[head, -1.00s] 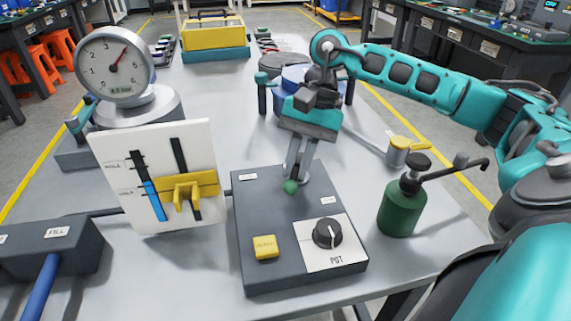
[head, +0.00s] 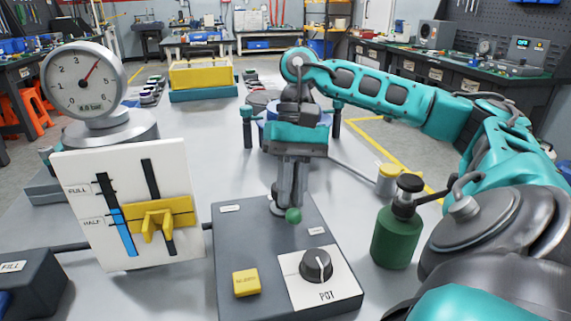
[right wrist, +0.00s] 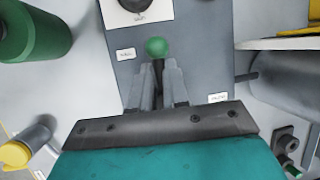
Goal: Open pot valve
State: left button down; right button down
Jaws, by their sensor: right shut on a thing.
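The dark control box (head: 240,240) stands on the table. My right gripper (head: 291,196) points down at the lever. My left gripper is not in view.
A yellow button (head: 246,282) is on the box's front left. A white level board (head: 85,225) with a yellow slider stands left, before a dial gauge (head: 84,82). A green bottle (head: 395,237) stands close on the right. A FILL box (head: 30,280) is at lower left.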

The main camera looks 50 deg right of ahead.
jog(key=shift+s+a+f, duration=0.2)
jog(key=shift+s+f, duration=0.05)
jog(key=c, duration=1.5)
grip_release()
jog(key=o, duration=0.3)
jog(key=shift+o, duration=0.4)
jog(key=shift+w+d+r, duration=0.1)
